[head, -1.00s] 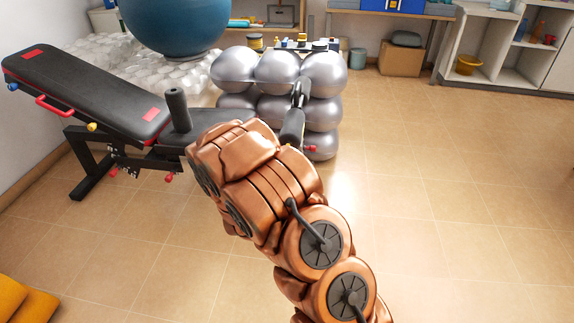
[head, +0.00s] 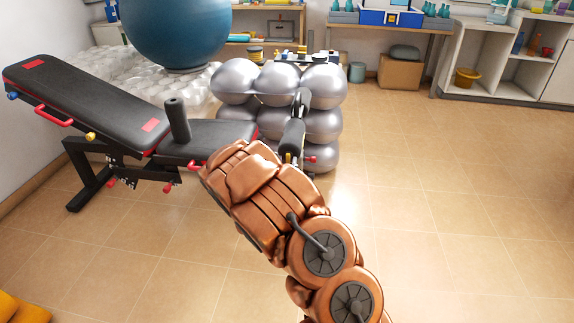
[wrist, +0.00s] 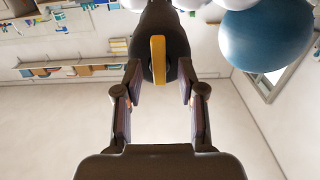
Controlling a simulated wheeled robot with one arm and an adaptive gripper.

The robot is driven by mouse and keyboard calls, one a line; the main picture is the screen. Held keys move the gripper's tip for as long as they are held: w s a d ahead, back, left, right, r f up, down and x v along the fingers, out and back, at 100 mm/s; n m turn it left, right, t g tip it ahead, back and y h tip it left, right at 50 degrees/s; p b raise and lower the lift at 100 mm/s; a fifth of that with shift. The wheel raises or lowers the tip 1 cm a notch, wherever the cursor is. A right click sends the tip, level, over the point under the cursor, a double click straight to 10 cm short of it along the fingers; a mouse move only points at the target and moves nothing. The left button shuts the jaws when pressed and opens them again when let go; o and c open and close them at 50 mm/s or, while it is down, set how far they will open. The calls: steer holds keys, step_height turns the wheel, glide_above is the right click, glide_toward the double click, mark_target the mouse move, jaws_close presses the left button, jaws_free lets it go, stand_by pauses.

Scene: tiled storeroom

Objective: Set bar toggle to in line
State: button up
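In the wrist view, a yellow bar (wrist: 158,58), which looks like the bar toggle, stands lengthwise up the picture on the dark rounded end of a black part (wrist: 158,18). My gripper (wrist: 159,84) is open, with one finger on each side of the bar. Clear gaps show between the bar and both finger pads. In the head view, a small yellow bit (head: 288,158) shows by the black rollers at the near end of the weight bench (head: 85,95). My copper arm hides my gripper there.
Silver balls (head: 322,85) are stacked just behind the bench end. A large blue ball (head: 178,30) rests on a translucent bumpy pile (head: 85,68) at the back left. Shelves (head: 515,70) stand at the back right. The tiled floor on the right is clear.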

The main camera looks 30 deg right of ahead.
steer(key=shift+w+d, duration=0.15)
steer(key=shift+d, duration=0.05)
jaws_close()
stand_by(0.3)
